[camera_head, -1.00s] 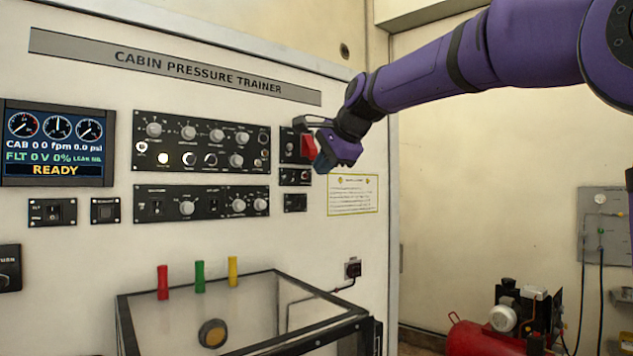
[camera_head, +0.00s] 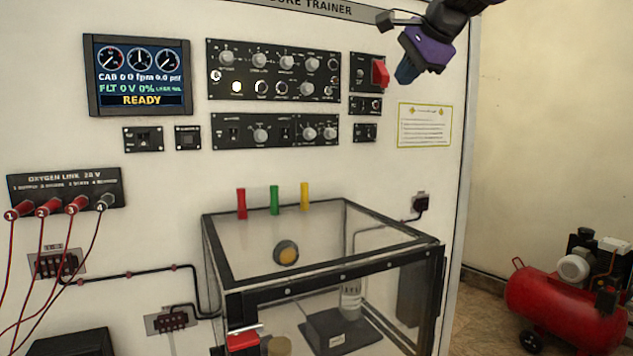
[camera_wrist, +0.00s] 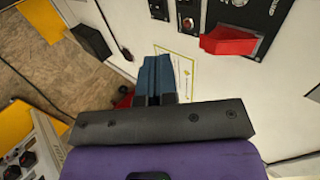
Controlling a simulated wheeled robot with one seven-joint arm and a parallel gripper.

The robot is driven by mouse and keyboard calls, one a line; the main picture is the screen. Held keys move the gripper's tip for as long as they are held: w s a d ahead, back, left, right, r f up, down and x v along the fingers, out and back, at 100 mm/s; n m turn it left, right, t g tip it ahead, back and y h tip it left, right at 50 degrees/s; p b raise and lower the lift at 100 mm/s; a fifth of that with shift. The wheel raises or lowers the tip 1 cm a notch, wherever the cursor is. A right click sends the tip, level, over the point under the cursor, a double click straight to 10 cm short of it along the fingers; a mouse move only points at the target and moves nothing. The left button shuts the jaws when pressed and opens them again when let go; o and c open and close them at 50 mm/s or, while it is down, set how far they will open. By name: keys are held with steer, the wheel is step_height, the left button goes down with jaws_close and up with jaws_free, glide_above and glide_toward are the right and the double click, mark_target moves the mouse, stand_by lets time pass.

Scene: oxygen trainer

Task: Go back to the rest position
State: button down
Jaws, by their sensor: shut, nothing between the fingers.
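My gripper (camera_head: 406,72) shows at the top right of the head view, in front of the trainer panel (camera_head: 300,185). Its blue fingers point down and are shut with nothing between them. They also show together in the middle of the wrist view (camera_wrist: 157,78). A red switch guard (camera_head: 380,73) is on the small panel just left of my gripper. It also shows at the upper right of the wrist view (camera_wrist: 228,42), apart from the fingers.
A clear box with a dark frame (camera_head: 330,278) stands below the panel. A screen (camera_head: 139,75) reads READY. Red plugs (camera_head: 48,207) with cables sit at the left. A red compressor (camera_head: 565,305) stands on the floor at the right. The wall area at the right is clear.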

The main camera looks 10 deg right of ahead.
steer(key=s+d+f+n+g+h, duration=0.1)
steer(key=s+f+n, duration=0.6)
steer(key=s+f, duration=0.7)
steer(key=s+d+f+n+g+h, duration=0.2)
steer(key=s+f+n, duration=0.5)
steer(key=s+f, duration=0.8)
steer(key=s+d+g, duration=0.1)
steer(key=s, duration=0.2)
